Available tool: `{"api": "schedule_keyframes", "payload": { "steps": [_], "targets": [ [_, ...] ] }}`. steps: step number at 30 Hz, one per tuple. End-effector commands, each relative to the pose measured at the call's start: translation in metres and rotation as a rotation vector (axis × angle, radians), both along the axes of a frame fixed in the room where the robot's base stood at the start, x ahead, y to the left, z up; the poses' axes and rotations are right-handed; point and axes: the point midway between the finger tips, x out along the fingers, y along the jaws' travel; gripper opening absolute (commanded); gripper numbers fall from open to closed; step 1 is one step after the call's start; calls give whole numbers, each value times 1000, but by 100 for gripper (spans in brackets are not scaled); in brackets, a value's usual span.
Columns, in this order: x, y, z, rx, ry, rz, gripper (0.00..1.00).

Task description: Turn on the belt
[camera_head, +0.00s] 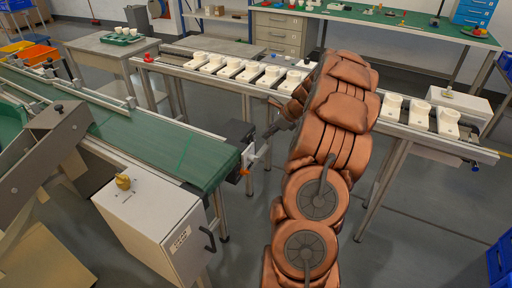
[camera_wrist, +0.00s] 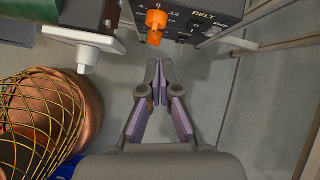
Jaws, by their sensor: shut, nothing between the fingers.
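The belt (camera_head: 165,150) is a green conveyor running from the left to the middle in the head view. A dark control box (camera_head: 238,135) sits at its near right end. In the wrist view the box (camera_wrist: 190,30) carries the word BELT, a dial scale and small switches at the top of the picture. The head view shows my gripper only partly.
A white cabinet (camera_head: 155,225) with a yellow knob (camera_head: 123,182) and black handle stands beside the belt. A rail (camera_head: 210,80) with a row of white parts runs behind my arm. Metal frame bars (camera_wrist: 275,25) flank the box at right. Grey floor lies below.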

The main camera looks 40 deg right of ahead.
Motion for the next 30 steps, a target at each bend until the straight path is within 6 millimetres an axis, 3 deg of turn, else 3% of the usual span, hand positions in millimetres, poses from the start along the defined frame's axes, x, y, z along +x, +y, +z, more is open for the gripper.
{"api": "schedule_keyframes", "payload": {
  "steps": [1, 3, 9, 23, 30],
  "targets": [
    [-4, -17, -15, 26, -2, -61, 0],
    [-9, -35, -26, 56, -4, -131, 0],
    [-16, -62, -37, 99, -12, -232, 0],
    [-13, -62, -41, 104, -12, -238, 0],
    [5, -55, -67, 106, -10, -234, 0]
  ]
}}
